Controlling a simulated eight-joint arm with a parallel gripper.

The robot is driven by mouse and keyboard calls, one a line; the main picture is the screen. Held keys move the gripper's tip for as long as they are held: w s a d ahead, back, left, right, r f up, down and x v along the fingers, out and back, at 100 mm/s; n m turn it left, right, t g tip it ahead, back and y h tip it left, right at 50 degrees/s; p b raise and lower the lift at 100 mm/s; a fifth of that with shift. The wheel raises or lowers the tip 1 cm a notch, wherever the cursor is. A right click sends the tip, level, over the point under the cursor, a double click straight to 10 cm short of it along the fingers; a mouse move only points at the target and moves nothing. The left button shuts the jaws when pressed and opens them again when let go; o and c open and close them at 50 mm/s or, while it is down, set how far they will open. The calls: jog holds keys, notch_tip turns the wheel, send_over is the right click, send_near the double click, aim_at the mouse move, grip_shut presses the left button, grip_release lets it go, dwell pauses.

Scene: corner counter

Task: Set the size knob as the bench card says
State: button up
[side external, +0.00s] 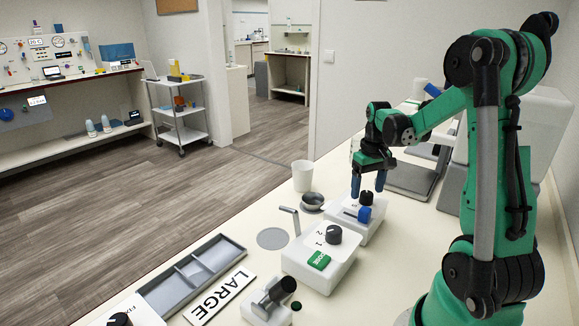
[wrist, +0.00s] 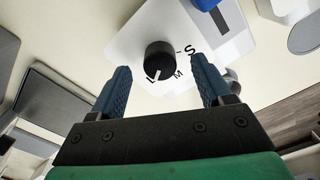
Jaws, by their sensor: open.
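The size knob (wrist: 160,58) is a round black knob on a white unit (side external: 355,228). In the wrist view the letters S, M and L stand around it. A white mark on the knob seems to face the L, but I cannot tell its exact setting. The bench card (side external: 220,298) is a white plate reading LARGE at the front of the counter. My gripper (side external: 368,190) is open and points down at the knob. In the wrist view its two blue fingers stand apart on either side of the knob, with gaps; contact does not show.
A white box (side external: 320,262) with another black knob, numbers and a green button stands in front of the unit. A blue part (side external: 364,214) sits on the unit near the knob. A white cup (side external: 302,176), a small bowl (side external: 313,200) and a grey divided tray (side external: 195,273) are nearby.

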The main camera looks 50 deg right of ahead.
aim_at(367, 193)
jog(key=shift+r, duration=2.25)
jog(key=w+a+r+n+t, duration=0.1)
jog(key=a+n+t, duration=0.2)
jog(key=a, duration=0.9)
jog(key=w+a+r+n+t, duration=0.1)
jog(key=w+a+n+t, duration=0.1)
jog(key=a, duration=1)
jog(key=shift+a+r+n+t, duration=0.25)
jog(key=shift+n+t, duration=0.35)
jog(key=shift+t, duration=0.5)
